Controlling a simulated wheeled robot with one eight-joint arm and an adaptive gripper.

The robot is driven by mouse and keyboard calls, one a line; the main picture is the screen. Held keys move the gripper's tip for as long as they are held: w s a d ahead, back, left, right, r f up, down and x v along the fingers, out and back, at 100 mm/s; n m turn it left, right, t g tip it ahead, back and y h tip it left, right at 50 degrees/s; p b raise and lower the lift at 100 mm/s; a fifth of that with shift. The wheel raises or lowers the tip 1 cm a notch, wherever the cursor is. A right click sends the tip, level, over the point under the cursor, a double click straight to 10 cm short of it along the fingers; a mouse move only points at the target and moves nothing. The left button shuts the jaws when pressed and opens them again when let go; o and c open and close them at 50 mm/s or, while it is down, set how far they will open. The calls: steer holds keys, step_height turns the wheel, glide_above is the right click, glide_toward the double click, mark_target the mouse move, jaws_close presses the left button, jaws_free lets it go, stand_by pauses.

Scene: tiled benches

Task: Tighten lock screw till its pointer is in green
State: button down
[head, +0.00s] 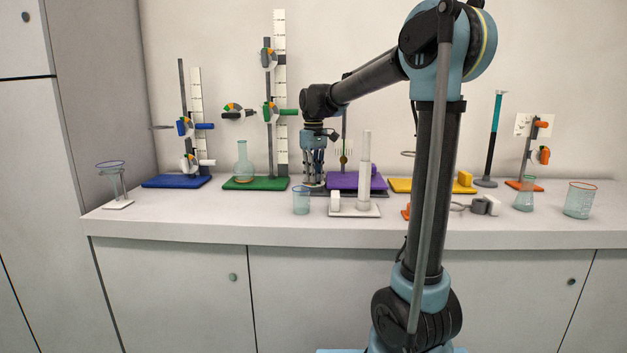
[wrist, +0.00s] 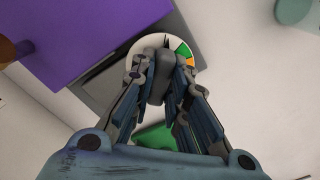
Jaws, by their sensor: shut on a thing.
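My gripper (wrist: 159,78) points down and is shut on the dark grey lock screw (wrist: 156,68), with a finger on each side of it. Under the screw is a round white dial (wrist: 147,46) with green and orange sectors at its right in the wrist view. A thin dark pointer tip seems to show at the dial's top, left of the green; the fingers hide the dial's lower part. In the head view my gripper (head: 314,165) is over the bench beside the purple stand (head: 350,180); the screw cannot be made out there.
A glass beaker (head: 301,201) and a white stand with a post (head: 365,170) are close in front of my gripper. A green stand base (head: 254,184) with a flask (head: 243,163) is to the left. A yellow base (head: 425,186) is to the right.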

steer(key=shift+w+m, duration=0.15)
steer(key=shift+m, duration=0.95)
steer(key=shift+m, duration=1.3)
steer(key=shift+m, duration=1.2)
steer(key=shift+d, duration=0.1)
steer(key=c, duration=1.5)
jaws_free()
steer(key=shift+m, duration=0.3)
